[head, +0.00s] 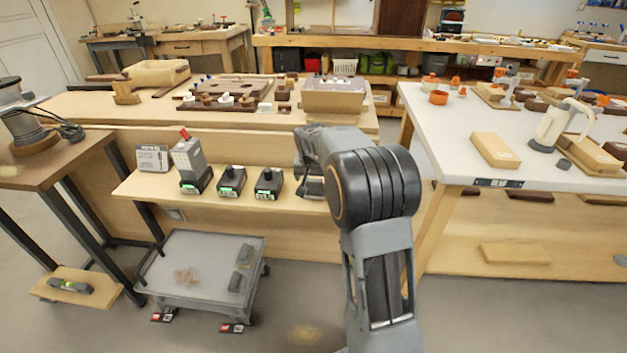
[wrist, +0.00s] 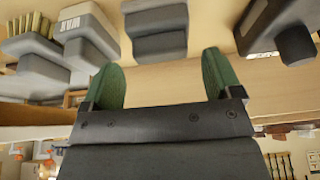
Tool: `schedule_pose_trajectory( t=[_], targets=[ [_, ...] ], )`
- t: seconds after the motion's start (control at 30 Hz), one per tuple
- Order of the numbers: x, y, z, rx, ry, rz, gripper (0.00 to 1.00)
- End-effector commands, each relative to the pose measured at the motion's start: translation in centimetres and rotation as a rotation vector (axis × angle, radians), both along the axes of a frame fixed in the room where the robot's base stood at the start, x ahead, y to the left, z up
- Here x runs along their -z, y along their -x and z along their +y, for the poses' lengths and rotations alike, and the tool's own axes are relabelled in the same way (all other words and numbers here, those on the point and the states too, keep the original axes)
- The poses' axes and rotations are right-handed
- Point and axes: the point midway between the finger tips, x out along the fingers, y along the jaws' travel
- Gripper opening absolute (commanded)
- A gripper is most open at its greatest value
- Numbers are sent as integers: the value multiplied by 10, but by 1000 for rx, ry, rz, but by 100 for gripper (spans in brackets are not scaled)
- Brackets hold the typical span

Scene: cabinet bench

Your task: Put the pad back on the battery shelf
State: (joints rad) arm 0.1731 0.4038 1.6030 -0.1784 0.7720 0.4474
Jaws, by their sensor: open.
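The battery shelf (head: 290,204) is the pale wooden ledge along the front of the bench in the head view. Its bare wood also fills the upper middle of the wrist view. My gripper (wrist: 161,74) reaches over the shelf's right end, with its two green fingertips apart. A two-tone grey block (wrist: 157,32) lies just ahead, roughly between the fingertips, with a visible gap at each side. It looks like the pad, but I cannot be certain. My arm hides that part of the shelf in the head view.
Black chargers with green lights (head: 231,182) stand left of my gripper, one holding a grey tool. A dark charger-like body (wrist: 275,28) and grey shapes (wrist: 88,30) flank the block. A low grey cart (head: 200,270) and the white worktable (head: 450,150) stand nearby.

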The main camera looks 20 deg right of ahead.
Motion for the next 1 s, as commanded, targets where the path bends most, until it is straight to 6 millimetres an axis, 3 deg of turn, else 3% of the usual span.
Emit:
schedule_pose_trajectory(
  t=[0.03, 0.2, 0.43, 0.53, 0.73, 0.9, 1.0],
  targets=[
    [-14, 3, 2, -1, 0, -4, 85],
    [-39, 13, 7, 0, 0, -1, 85],
    [-60, 23, 13, -4, -1, 1, 85],
    [-68, 41, 23, -38, -1, 11, 85],
    [-75, 129, 65, -209, -9, 61, 85],
    [-61, 208, 93, -364, -17, 105, 85],
    [-50, 243, 103, -432, -21, 122, 85]
  ],
)
